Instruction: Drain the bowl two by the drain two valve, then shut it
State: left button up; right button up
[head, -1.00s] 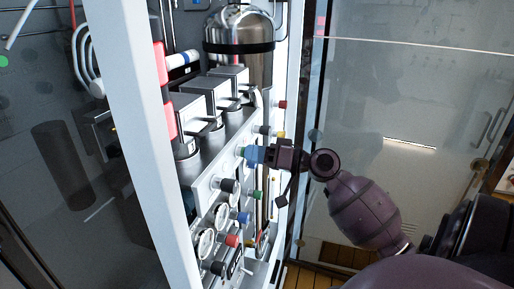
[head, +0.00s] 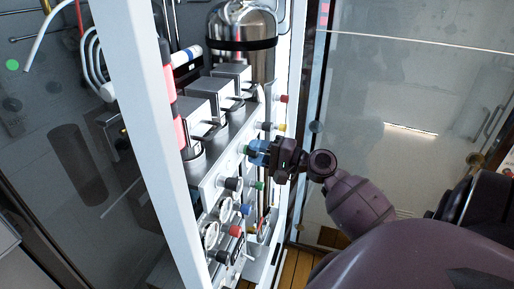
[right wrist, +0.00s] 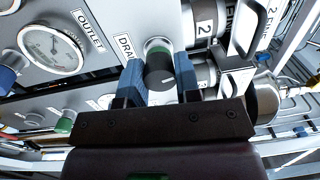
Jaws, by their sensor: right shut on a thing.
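My right gripper (right wrist: 160,82) has its blue fingers on either side of a dark round knob (right wrist: 160,68) with a green collar, and is shut on it. The label beside the knob reads "DRA", with the rest hidden, so it looks like a drain valve; its number is not legible. The liquid level in the bowl cannot be seen. My left gripper is not in view.
Several other coloured knobs sit close by, including a red one (head: 284,99) and a black one (head: 232,184). An OUTLET gauge (right wrist: 53,47) is beside the valve. A steel tank (head: 240,45) stands above. A white frame post (head: 140,130) borders the panel on the left.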

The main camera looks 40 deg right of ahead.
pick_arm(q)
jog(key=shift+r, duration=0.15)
pick_arm(e)
jog(key=shift+m, duration=1.3)
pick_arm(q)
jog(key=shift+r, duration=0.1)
pick_arm(e)
jog(key=o, duration=0.9)
pick_arm(q)
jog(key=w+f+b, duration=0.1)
jog(key=b, duration=0.1)
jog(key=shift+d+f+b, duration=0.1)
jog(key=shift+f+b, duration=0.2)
jog(key=shift+b, duration=0.1)
pick_arm(e)
jog(key=v, duration=1)
jog(key=shift+s+d+f, duration=0.1)
jog(key=shift+s+d, duration=0.05)
jog(key=shift+s, duration=0.25)
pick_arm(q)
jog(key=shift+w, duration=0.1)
